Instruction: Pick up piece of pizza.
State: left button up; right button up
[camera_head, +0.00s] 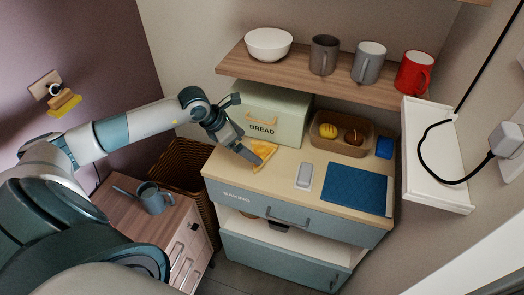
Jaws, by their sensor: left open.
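The piece of pizza (265,150) is a small orange-yellow wedge lying on the light wooden top of the cabinet (240,172), in front of the bread box. My left gripper (240,127) reaches in from the left and is open and empty. One finger is up beside the bread box; the other points down close to the pizza's left side. Part of the pizza may be hidden by this finger, and I cannot tell whether they touch. My right gripper is not in view.
The green bread box (285,114) stands behind the pizza. A basket with fruit (341,150), a grey remote-like object (304,176) and a blue mat (352,190) are to the right. A wooden shelf (300,80) with a bowl and mugs hangs above.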

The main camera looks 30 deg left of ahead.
aim_at(257, 151)
pick_arm(q)
jog(key=shift+w+d+f+p, duration=0.2)
jog(key=shift+w+p, duration=0.05)
jog(key=shift+p, duration=0.05)
jog(key=p+x, duration=0.1)
jog(key=x, duration=0.2)
jog(key=shift+w+f+p, duration=0.2)
jog(key=shift+f+p, duration=0.1)
jog(key=c, duration=0.8)
